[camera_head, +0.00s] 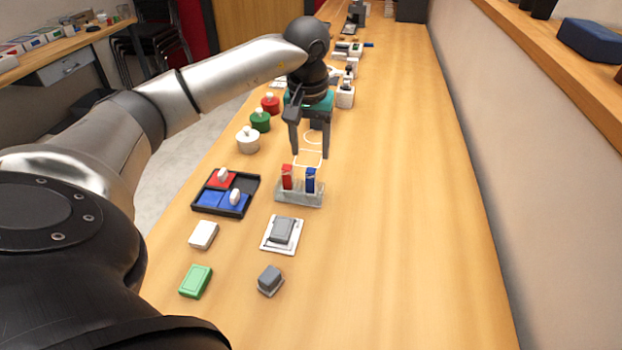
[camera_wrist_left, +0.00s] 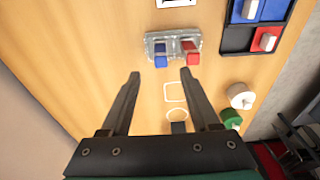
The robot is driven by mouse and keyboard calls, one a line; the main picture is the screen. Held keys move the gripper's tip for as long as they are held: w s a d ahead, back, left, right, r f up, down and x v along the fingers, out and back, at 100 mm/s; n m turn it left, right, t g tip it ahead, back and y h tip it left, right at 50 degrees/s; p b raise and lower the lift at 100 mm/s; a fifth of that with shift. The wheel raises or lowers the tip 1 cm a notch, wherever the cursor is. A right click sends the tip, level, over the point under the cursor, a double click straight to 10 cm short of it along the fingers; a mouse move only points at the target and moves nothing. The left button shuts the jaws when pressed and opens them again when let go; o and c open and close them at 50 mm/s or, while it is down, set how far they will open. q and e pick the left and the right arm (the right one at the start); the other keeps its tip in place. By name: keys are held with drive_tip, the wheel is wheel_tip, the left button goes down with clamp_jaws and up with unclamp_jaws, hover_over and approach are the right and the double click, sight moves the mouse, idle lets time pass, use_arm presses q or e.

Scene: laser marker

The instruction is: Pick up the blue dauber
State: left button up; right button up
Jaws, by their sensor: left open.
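The blue dauber (camera_head: 311,180) stands upright in a grey metal holder (camera_head: 299,198), to the right of a red dauber (camera_head: 287,176). In the left wrist view the blue dauber (camera_wrist_left: 160,60) is on the left and the red dauber (camera_wrist_left: 192,57) on the right of the holder. My left gripper (camera_head: 311,154) is open and empty. It points down over the table on the far side of the holder. Its fingers (camera_wrist_left: 160,74) do not touch either dauber. My right gripper is not in view.
A black tray (camera_head: 254,180) with red and blue pads and white-handled pieces lies left of the holder. A grey block on a white plate (camera_head: 269,247) lies nearer. White, green and red round pots (camera_head: 248,142) stand at the left edge. The table's right side is clear.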

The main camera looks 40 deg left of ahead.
sight(310, 171)
use_arm(q)
drive_tip(key=f, duration=0.6)
drive_tip(key=w+f+b, duration=0.1)
drive_tip(key=f, duration=0.2)
drive_tip(key=shift+a+f, duration=0.35)
clamp_jaws()
